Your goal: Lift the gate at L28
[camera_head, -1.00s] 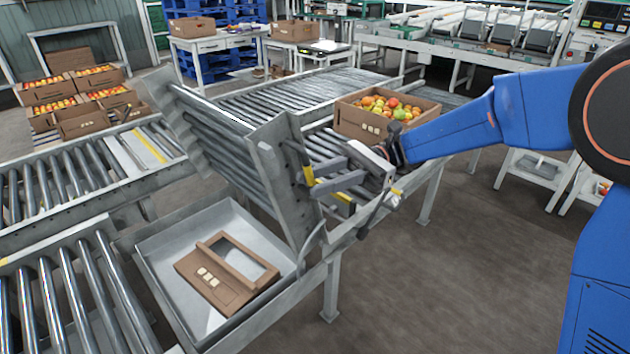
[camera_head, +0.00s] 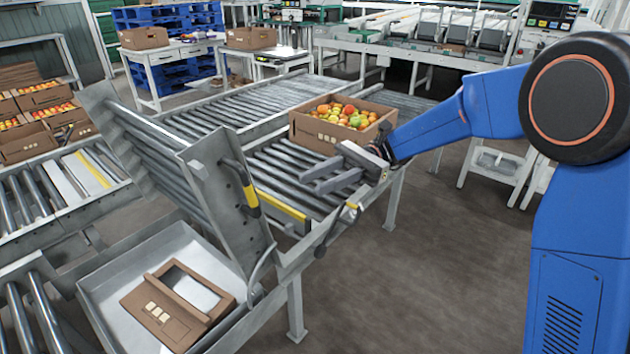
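The gate (camera_head: 180,160), a hinged section of rollers in a grey frame, stands raised and tilted over the conveyor gap. Its black handle with a yellow band (camera_head: 245,190) is on the side plate facing my arm. My gripper (camera_head: 308,180) is to the right of the handle, clear of it, above the rollers. Its two grey fingers are spread apart and nothing is between them. No label reading L28 can be read.
Under the gate a metal tray (camera_head: 95,275) holds a brown carton (camera_head: 178,305). A lever (camera_head: 335,230) sticks out at the conveyor's near edge. Open floor lies at right.

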